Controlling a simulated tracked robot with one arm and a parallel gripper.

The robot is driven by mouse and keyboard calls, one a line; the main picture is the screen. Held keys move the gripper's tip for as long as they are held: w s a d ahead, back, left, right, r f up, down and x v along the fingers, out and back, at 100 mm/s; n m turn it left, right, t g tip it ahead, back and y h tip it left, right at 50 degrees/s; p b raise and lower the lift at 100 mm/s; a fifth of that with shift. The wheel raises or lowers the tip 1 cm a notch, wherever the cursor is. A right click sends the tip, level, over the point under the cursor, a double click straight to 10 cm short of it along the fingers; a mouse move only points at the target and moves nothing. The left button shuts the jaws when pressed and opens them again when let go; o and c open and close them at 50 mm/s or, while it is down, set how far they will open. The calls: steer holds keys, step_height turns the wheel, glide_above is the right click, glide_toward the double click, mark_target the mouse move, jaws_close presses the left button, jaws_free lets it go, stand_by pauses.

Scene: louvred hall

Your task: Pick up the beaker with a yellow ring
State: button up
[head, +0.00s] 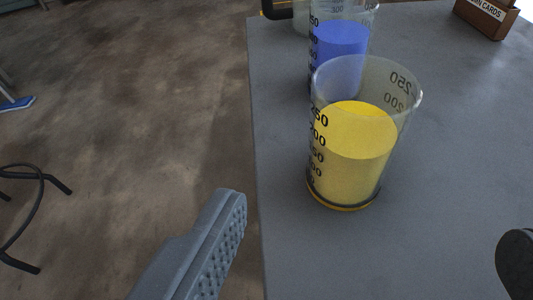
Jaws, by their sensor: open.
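The clear beaker with a yellow ring (350,165) stands upright on the grey table (450,200), near its left edge. It holds yellow liquid or filling, and the yellow ring shows around its base. Black measuring marks run up its side. My gripper (375,225) is open in front of the beaker and apart from it. One grey ribbed finger shows at the lower left, over the floor beside the table edge. The other finger is dark and only partly in view at the lower right. Nothing is between the fingers at their tips.
A beaker with blue filling (340,42) stands close behind the yellow one and is partly hidden by it. A wooden card box (487,17) sits at the back right. The table's right side is clear. Black metal legs (38,200) stand on the floor at left.

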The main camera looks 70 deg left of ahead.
steer(key=b, duration=0.1)
glide_toward(354, 102)
steer(key=shift+w+a+f, duration=0.2)
steer(key=shift+a+f, duration=0.2)
steer(key=shift+f, duration=0.05)
steer(key=shift+b+x, duration=1.15)
steer(key=shift+x, duration=1.85)
steer(key=shift+r, duration=0.25)
steer(key=c, duration=1.2)
